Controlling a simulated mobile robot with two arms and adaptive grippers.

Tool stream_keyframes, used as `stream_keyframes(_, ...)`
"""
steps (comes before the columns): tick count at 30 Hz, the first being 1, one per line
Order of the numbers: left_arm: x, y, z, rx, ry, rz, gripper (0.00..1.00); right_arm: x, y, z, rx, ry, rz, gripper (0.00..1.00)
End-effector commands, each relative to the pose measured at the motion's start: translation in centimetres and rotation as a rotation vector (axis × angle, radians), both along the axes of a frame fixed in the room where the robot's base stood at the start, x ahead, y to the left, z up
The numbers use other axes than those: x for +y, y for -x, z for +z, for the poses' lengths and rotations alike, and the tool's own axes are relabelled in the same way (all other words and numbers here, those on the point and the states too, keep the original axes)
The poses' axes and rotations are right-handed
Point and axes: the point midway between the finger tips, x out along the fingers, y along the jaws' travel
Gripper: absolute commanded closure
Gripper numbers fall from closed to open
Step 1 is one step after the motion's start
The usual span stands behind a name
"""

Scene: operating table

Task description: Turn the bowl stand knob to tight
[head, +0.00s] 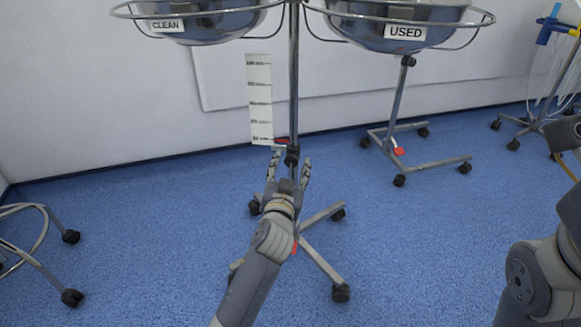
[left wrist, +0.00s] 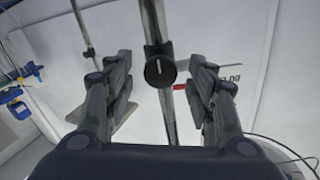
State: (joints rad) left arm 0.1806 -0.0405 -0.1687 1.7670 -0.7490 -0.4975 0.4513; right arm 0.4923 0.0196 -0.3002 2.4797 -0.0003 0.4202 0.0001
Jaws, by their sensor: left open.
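The bowl stand has an upright metal pole (head: 293,80) with a black knob (head: 292,155) low on it. In the left wrist view the round knob (left wrist: 160,71) faces me and carries a short white line, close to upright in the picture. My left gripper (head: 290,160) is open, its fingers on either side of the knob with gaps. Contact with the knob is not visible. My right arm is at the right edge, its gripper out of view.
A white scale card (head: 260,95) with a red pointer (head: 270,140) hangs beside the pole. Steel bowls labelled CLEAN (head: 205,22) and USED (head: 400,22) sit in ring holders above. The wheeled base (head: 318,262) spreads below. A second wheeled stand (head: 397,110) stands behind right.

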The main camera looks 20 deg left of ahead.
Motion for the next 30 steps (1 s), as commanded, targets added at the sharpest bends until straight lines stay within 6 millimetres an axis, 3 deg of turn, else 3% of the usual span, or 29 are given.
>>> stream_keyframes(12,0.17,-0.98,0.01,0.001,0.0,0.0,0.49,0.06,0.29,0.23,-0.009,0.001,-0.001,0.62)
stream_keyframes(13,0.17,-0.98,0.01,0.001,0.0,0.0,0.51,0.06,0.29,0.23,-0.009,0.001,-0.001,0.62)
stream_keyframes(18,0.17,-0.97,0.02,0.0,0.0,0.0,0.9,0.04,0.32,0.21,-0.01,0.001,0.0,0.62)
stream_keyframes(19,0.17,-0.97,0.02,0.0,0.0,0.0,0.94,0.04,0.33,0.21,-0.011,0.001,0.0,0.62)
stream_keyframes(30,0.14,-0.96,0.16,0.006,-0.037,-0.001,0.94,-0.05,0.37,0.45,-0.013,-0.002,0.002,0.62)
